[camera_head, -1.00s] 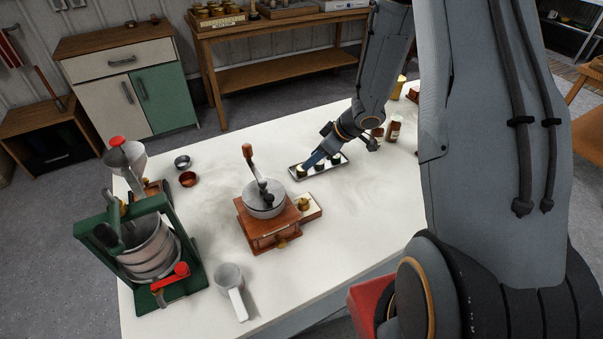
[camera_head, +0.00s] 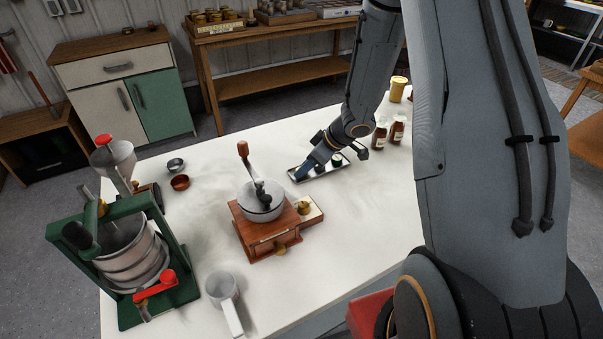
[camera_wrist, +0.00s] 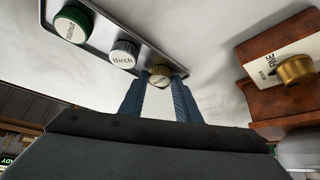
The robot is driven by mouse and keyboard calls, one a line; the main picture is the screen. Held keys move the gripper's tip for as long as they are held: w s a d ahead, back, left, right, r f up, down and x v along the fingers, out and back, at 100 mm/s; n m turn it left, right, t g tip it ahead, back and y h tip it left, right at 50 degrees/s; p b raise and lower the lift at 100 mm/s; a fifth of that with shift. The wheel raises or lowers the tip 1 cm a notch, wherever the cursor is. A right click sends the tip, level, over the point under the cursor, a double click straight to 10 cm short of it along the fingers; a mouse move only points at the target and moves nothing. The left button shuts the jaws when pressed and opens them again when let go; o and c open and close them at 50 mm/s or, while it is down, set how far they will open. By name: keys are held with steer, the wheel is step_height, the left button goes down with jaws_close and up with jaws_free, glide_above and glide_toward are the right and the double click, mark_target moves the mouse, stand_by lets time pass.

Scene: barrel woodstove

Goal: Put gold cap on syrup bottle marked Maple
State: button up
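The gold cap (camera_wrist: 160,74) lies at one end of a shallow metal tray (camera_wrist: 98,36); its lettering is too small to read. My gripper (camera_wrist: 161,80) points down at it, with a blue-grey fingertip on either side; I see no clear sign of a grip. In the head view, my gripper (camera_head: 304,172) is at the tray's left end and hides the cap. Two brown bottles, one on the left (camera_head: 380,134) and one on the right (camera_head: 398,129), stand right of the tray; their labels are unreadable.
A white cap marked Birch (camera_wrist: 123,54) and a green cap (camera_wrist: 72,25) share the tray. A wooden grinder (camera_head: 265,225) stands close in front. A yellow container (camera_head: 398,88) is behind the bottles. A green press (camera_head: 130,255) and a pitcher (camera_head: 223,292) are at left.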

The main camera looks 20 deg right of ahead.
jaws_close()
steer(key=shift+r+p, duration=1.15)
steer(key=shift+p, duration=0.45)
step_height(320, 180, up, 5)
steer(key=p, duration=0.6)
steer(key=shift+f, duration=0.1)
